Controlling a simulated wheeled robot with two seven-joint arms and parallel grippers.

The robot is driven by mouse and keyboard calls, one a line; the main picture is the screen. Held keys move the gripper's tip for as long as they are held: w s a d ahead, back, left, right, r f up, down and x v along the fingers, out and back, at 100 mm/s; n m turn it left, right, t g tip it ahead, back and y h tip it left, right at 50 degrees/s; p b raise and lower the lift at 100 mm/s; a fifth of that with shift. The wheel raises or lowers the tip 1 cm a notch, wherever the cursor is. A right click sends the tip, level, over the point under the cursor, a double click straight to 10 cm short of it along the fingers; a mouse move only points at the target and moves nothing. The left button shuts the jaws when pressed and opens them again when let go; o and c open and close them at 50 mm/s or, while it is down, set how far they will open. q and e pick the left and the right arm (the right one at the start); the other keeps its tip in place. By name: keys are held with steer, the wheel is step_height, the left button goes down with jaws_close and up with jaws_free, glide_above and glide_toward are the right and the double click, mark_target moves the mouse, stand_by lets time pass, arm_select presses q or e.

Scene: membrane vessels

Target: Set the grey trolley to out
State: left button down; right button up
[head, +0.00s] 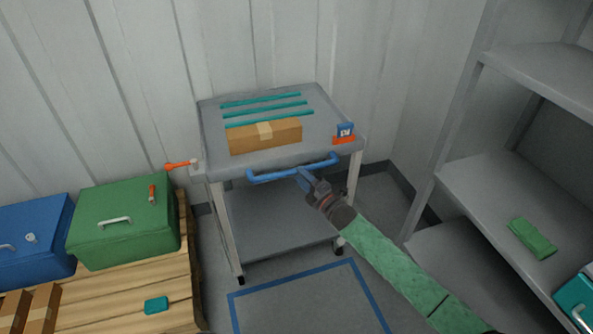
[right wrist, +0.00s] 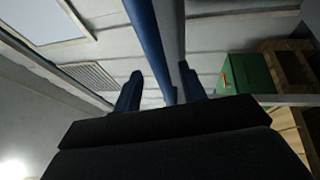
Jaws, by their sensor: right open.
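The grey trolley (head: 212,125) stands near the corrugated wall, with a blue handle bar (head: 270,177) along its front edge. My right gripper (head: 304,178) is at the right half of this handle. In the right wrist view the open fingers of the right gripper (right wrist: 160,92) stand on either side of the blue handle bar (right wrist: 147,35); I cannot tell whether they touch it. On the trolley top are a cardboard box (head: 245,141), several teal strips (head: 262,101) and a small blue-and-orange item (head: 344,133). My left gripper is out of view.
A blue outline (head: 290,281) marks clear floor in front of the trolley. An orange lever (head: 180,165) sticks out at its left corner. Left is a wooden pallet (head: 120,285) with a green case (head: 122,225) and blue case (head: 35,235). Grey shelving (head: 490,190) stands right.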

steer(key=x, duration=0.3)
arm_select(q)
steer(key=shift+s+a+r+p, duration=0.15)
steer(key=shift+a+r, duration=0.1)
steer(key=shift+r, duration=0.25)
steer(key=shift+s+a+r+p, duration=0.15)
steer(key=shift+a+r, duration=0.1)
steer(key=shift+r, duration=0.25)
arm_select(e)
steer(key=shift+w+a, duration=0.2)
steer(key=shift+w, duration=0.05)
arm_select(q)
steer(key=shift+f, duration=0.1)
arm_select(e)
steer(key=shift+c, duration=0.3)
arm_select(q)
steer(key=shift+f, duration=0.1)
arm_select(e)
jaws_close()
